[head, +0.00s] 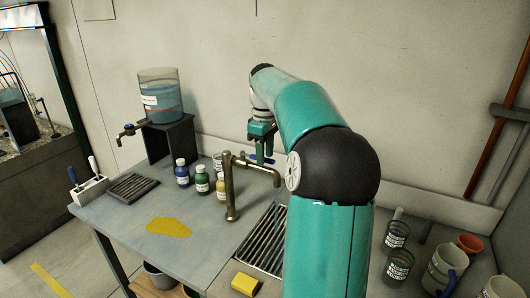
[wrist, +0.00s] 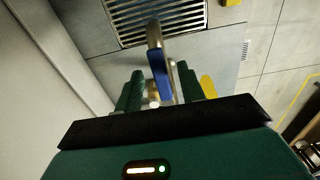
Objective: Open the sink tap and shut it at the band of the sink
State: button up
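The brass-coloured sink tap (head: 229,190) stands on the bench, its spout reaching right over the slatted sink grate (head: 262,243). A faint bluish streak, which looks like running water, drops from the spout mouth. My gripper (head: 262,150) is behind the tap near its blue lever. In the wrist view, the blue lever (wrist: 160,75) lies between the two green fingers of my gripper (wrist: 160,92), with visible gaps at the sides, so it looks open. The grate (wrist: 170,18) shows at the top there. My arm hides the right part of the sink; no band or water level is discernible.
A clear tank of blue water (head: 160,98) stands on a dark stand at the back left. Several bottles (head: 202,180) stand left of the tap. A yellow sponge (head: 245,284) lies at the front. Cups and jars (head: 398,264) stand right of my arm.

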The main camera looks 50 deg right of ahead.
grip_shut()
jog(key=w+a+m, duration=0.5)
jog(key=a+m, duration=0.4)
jog(key=m, duration=0.9)
jog(key=shift+a, duration=0.2)
dwell(0.3)
jog(key=shift+w, duration=0.15)
dwell(0.3)
